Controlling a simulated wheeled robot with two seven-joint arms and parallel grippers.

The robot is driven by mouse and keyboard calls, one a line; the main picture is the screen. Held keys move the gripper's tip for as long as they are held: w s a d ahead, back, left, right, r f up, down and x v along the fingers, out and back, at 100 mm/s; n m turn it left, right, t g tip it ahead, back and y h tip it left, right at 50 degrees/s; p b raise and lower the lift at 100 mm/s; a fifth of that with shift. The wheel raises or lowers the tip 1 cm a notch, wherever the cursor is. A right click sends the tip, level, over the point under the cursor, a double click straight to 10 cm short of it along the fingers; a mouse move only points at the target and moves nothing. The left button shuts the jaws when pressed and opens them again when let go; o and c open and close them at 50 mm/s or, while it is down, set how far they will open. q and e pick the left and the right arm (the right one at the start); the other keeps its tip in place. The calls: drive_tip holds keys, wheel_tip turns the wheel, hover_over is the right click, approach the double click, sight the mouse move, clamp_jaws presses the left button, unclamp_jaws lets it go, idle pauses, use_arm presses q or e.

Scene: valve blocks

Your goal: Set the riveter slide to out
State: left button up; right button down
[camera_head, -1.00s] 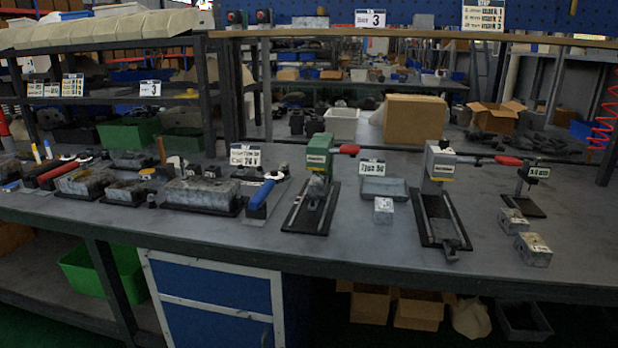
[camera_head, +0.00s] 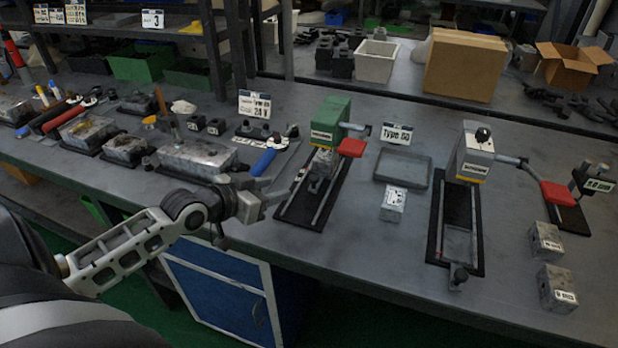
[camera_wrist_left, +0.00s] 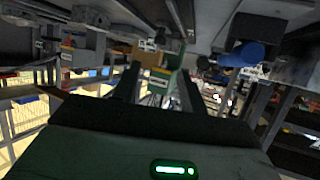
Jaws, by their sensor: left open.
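Two lever presses with slide tracks stand on the bench; their labels are too small to read, so I cannot tell which is the riveter. My left gripper (camera_head: 272,198) is open and empty, just left of the green press's track front. In the left wrist view the green press (camera_wrist_left: 163,78) shows inverted beyond the fingers.
A blue-handled tool (camera_head: 263,162) lies close behind my left gripper. A grey tray (camera_head: 403,168) and a small block (camera_head: 393,202) stand between the presses. Two metal blocks (camera_head: 557,288) are at the right. Several valve blocks crowd the bench's left side.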

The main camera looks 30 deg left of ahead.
sight(311, 179)
use_arm(q)
drive_tip(key=x, duration=1.2)
drive_tip(key=shift+w+f+b, duration=0.15)
drive_tip(key=shift+w+b, duration=0.1)
drive_tip(key=shift+b, duration=0.15)
clamp_jaws()
drive_tip(key=shift+d, duration=0.1)
